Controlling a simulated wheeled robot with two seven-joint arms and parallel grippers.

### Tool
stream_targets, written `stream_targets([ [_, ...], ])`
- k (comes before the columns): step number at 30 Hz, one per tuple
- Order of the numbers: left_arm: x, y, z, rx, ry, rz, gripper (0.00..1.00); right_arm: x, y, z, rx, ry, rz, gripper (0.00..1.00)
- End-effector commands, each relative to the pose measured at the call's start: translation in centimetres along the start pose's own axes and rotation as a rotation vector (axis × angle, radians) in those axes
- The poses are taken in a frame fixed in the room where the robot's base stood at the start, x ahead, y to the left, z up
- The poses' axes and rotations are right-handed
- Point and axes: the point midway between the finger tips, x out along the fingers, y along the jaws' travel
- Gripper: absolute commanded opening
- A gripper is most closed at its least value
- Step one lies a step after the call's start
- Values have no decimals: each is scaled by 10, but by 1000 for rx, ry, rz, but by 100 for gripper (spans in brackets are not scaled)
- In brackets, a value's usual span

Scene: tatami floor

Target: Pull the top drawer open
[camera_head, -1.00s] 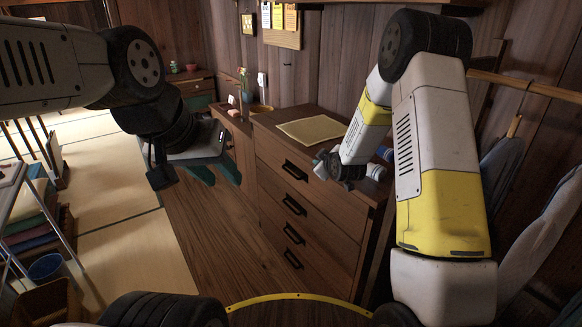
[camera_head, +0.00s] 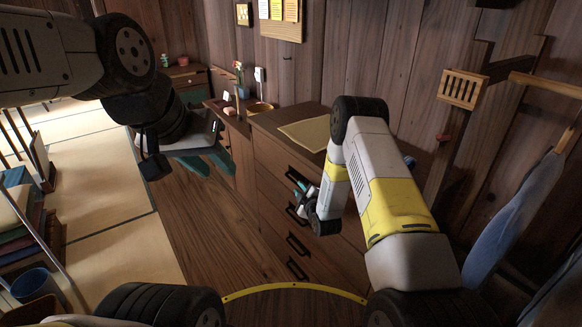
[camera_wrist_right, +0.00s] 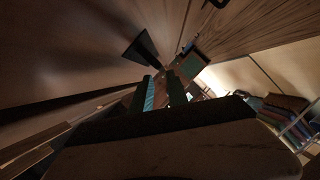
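The wooden drawer cabinet (camera_head: 268,122) stands in the middle of the head view. Its top drawer (camera_head: 270,153) looks shut and flush. The top drawer's dark handle (camera_head: 296,176) is partly hidden by my right gripper. My right gripper (camera_head: 302,189) is at the cabinet front, close to this handle; I cannot tell whether they touch. In the right wrist view, its dark green fingers (camera_wrist_right: 168,54) are spread apart with nothing visible between them.
Lower drawers with dark handles (camera_head: 298,244) lie below. A pale sheet (camera_head: 305,133) lies on the cabinet top. Blue fabric (camera_head: 500,225) hangs at right. The wooden floor (camera_head: 215,230) before the cabinet is clear.

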Motion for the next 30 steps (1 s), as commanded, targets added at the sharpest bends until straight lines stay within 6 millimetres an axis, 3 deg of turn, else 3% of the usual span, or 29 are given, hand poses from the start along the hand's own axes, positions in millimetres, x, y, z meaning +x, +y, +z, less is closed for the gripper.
stream_targets([
  [5, 0, 0, 0, 0, 0, 0, 36, 6, -3, 1, -4, 3, 3, 20],
  [18, 0, 0, 0, 0, 0, 0, 36, 70, -2, 0, -4, 3, 3, 20],
  [30, 0, 0, 0, 0, 0, 0, 36, 78, -2, 0, -3, 2, 1, 20],
])
